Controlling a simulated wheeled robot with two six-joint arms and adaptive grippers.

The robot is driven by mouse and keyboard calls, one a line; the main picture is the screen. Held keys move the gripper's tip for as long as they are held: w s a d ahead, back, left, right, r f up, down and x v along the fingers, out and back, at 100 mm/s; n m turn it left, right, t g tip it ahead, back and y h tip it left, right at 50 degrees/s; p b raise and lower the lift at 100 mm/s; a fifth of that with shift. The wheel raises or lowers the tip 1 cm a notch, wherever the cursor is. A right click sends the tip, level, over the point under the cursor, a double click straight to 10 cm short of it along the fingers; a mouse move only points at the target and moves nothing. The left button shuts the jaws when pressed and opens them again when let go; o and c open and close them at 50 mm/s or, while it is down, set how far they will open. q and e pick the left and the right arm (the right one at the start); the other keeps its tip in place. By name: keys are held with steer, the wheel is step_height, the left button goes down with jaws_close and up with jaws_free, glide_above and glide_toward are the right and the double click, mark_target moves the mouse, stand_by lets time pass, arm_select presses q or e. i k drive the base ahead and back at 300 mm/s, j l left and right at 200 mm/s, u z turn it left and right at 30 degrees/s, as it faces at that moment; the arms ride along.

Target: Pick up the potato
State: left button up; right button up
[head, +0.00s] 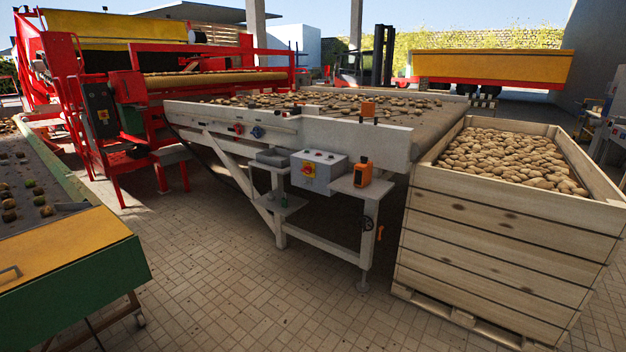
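Many brown potatoes (510,155) fill a large wooden crate (500,240) at the right. More potatoes (330,101) lie spread over the wide conveyor table in the middle. A few potatoes or similar lumps (9,203) lie on the green sorting machine at the left edge, and one (29,183) there looks green. Neither of my grippers shows in the head view, so I cannot see whether either holds anything.
The conveyor's white frame (350,135) stands on legs mid-view, with a grey control box (318,171). A red machine (100,100) stands behind left. The green machine (75,260) is front left.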

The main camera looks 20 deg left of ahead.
mark_target(46, 210)
steer(key=i+j+z, duration=0.1)
steer(key=j, duration=0.7)
steer(key=i+j, duration=0.1)
steer(key=j, duration=0.7)
steer(key=i+j+z, duration=0.15)
steer(key=j, duration=0.65)
steer(key=k+j+u, duration=0.1)
steer(key=j+u, duration=0.15)
steer(key=j, duration=0.35)
steer(key=j+u, duration=0.2)
steer(key=j, duration=0.4)
steer(key=k+j+u, duration=0.1)
steer(key=j+u, duration=0.15)
steer(key=j, duration=0.35)
steer(key=j+u, duration=0.2)
steer(key=j, duration=0.4)
steer(key=i+j+u, duration=0.25)
steer(key=j, duration=0.35)
steer(key=j+u, duration=0.2)
steer(key=j, duration=0.4)
steer(key=j+u, duration=0.35)
steer(key=j, duration=0.2)
steer(key=j+u, duration=0.4)
steer(key=j, duration=0.2)
steer(key=i+z, duration=0.1)
steer(key=z, duration=1.65)
